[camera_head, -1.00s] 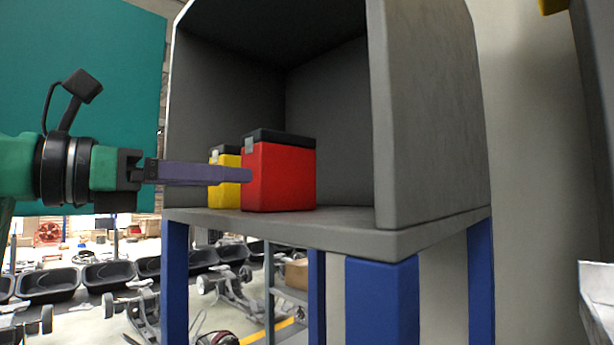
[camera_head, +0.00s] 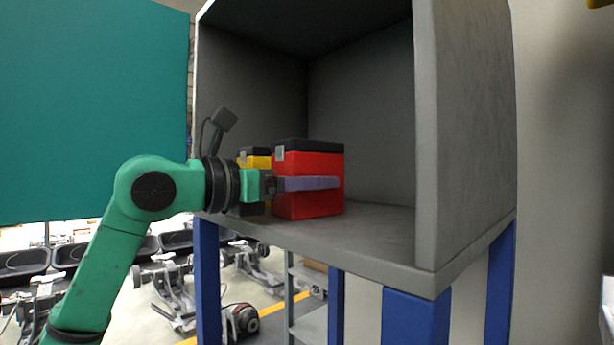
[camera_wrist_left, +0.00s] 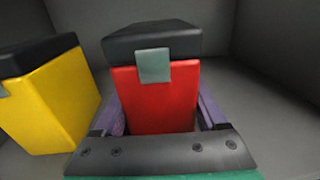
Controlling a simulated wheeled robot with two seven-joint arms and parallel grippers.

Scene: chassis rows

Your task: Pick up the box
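The red box (camera_head: 310,205) with a black lid stands upright on the shelf floor inside the grey cabinet (camera_head: 465,130). In the left wrist view the red box (camera_wrist_left: 155,100) shows its grey latch, facing the gripper. My left gripper (camera_head: 335,183) reaches in from the left, with one purple finger across the box's near side. In the wrist view the left gripper (camera_wrist_left: 162,108) has its fingers spread on either side of the box, with a small gap visible at the right finger. The gripper looks open around it. My right gripper is out of view.
A yellow box (camera_wrist_left: 50,100) with a black lid stands close to the left of the red one in the wrist view. The cabinet's side walls and roof enclose the space. Shelf floor right of the red box is free.

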